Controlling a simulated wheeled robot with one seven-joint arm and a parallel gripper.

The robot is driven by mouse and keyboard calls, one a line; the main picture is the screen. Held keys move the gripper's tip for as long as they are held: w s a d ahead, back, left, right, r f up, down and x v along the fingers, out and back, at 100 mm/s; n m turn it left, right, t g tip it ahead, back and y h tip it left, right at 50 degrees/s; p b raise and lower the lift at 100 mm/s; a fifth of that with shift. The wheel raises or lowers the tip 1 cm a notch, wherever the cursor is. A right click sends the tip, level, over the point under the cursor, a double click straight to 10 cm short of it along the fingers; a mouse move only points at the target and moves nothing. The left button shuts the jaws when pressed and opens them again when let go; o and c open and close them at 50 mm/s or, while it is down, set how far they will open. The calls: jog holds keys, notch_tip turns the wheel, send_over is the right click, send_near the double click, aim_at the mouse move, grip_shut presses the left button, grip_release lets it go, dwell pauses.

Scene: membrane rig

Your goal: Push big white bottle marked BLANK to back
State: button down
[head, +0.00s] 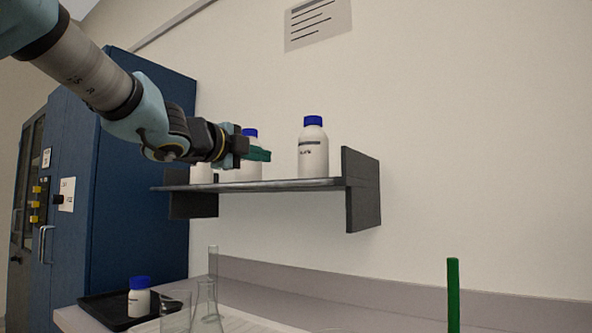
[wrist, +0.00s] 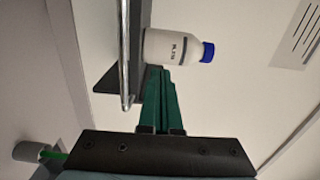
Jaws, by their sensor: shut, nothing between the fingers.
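A big white bottle (head: 313,158) with a blue cap stands upright at the right part of the shelf (head: 290,184). Dark print on its label seems to read BLANK but is small. In the wrist view the bottle (wrist: 172,46) appears sideways, label showing. My gripper (head: 268,155) has green fingers, shut and empty, held above the shelf to the left of this bottle. In the head view a gap shows between fingertips and bottle. In the wrist view the fingertips (wrist: 160,70) reach close to the bottle's side; contact cannot be told.
Another blue-capped white bottle (head: 250,174) stands behind my gripper, partly hidden, with a white one (head: 201,173) farther left. The shelf has a dark end panel (head: 361,190) at right. Below are a small bottle (head: 139,302) on a black tray (head: 100,312), glassware (head: 207,305) and a green rod (head: 453,295).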

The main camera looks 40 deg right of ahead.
jog(key=p, duration=0.2)
send_near(306, 163)
jog(key=shift+m, duration=0.3)
jog(key=x, duration=0.5)
jog(key=shift+d+r, duration=0.1)
jog(key=shift+x, duration=0.85)
jog(key=p+x, duration=0.6)
jog(key=x, duration=0.6)
jog(key=shift+s, duration=0.1)
jog(key=shift+d, duration=0.7)
jog(key=shift+a, duration=0.15)
